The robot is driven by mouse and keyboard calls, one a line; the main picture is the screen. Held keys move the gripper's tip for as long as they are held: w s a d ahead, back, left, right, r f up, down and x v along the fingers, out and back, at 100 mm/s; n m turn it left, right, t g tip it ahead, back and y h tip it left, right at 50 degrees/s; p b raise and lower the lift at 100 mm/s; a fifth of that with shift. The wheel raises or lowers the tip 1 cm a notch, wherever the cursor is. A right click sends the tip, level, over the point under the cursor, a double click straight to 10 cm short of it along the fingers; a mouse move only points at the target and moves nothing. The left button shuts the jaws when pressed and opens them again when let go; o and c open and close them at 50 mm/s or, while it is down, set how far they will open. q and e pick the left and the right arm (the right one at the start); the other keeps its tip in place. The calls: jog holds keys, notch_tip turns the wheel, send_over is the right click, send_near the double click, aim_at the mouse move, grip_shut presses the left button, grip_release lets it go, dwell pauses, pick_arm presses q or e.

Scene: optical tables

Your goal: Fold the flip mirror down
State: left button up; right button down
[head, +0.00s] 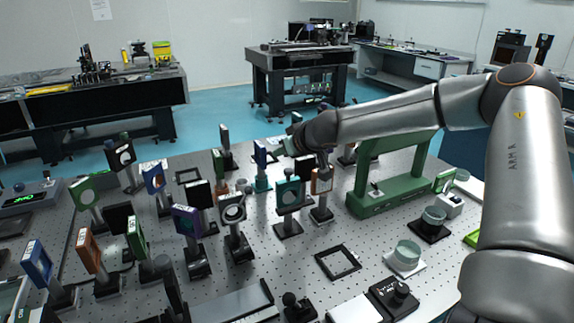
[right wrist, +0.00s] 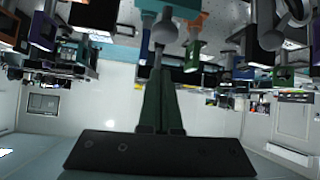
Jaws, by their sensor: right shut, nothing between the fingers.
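I cannot tell for certain which mount is the flip mirror. A blue upright plate (head: 260,154) on a teal base stands just left of my right gripper (head: 286,147) in the head view. A teal square mount (head: 288,191) with a round opening stands upright on a post just below the gripper in the picture. My right gripper's fingers also show in the right wrist view (right wrist: 157,62), closed together and empty. Their tips are near a grey rounded part (right wrist: 163,32) and a teal part (right wrist: 165,7); contact cannot be told. My left gripper is out of view.
Several upright optic mounts crowd the left and middle of the perforated table (head: 335,225). A brown mount (head: 321,180) stands right of the teal one. A green bridge-shaped frame (head: 375,205) stands further right. A flat black square frame (head: 338,262) lies in front, with bare table around it.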

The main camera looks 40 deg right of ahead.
aim_at(290, 170)
jog(key=shift+s+a+f, duration=0.15)
jog(key=shift+s+f, duration=1)
jog(key=shift+s+f+b, duration=0.1)
jog(key=shift+s+b, duration=0.15)
jog(key=shift+b, duration=0.3)
jog(key=shift+s+t, duration=0.15)
jog(key=shift+t, duration=0.15)
